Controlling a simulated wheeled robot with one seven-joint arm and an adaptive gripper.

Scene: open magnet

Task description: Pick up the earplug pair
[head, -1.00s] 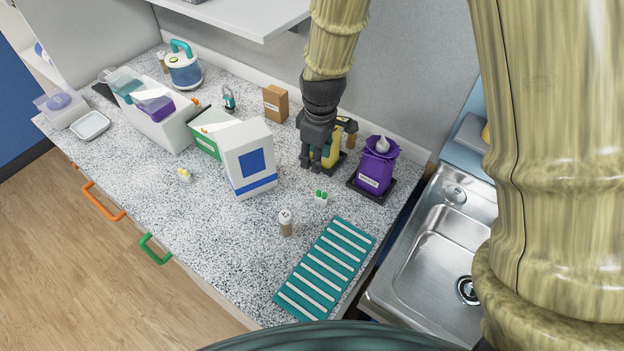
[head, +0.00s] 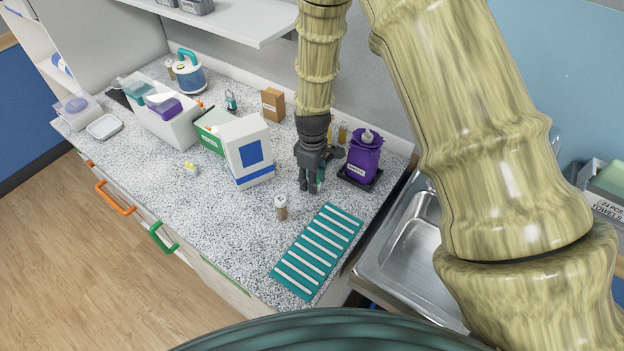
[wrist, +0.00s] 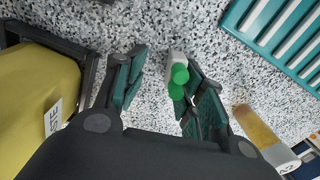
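A purple bag on a black tray (head: 362,160) stands close to the right. A white box (head: 246,150) stands left, a small bottle (head: 281,208) in front, and a teal mat (head: 318,250) front right. A yellow item (wrist: 35,95) is beside my gripper.

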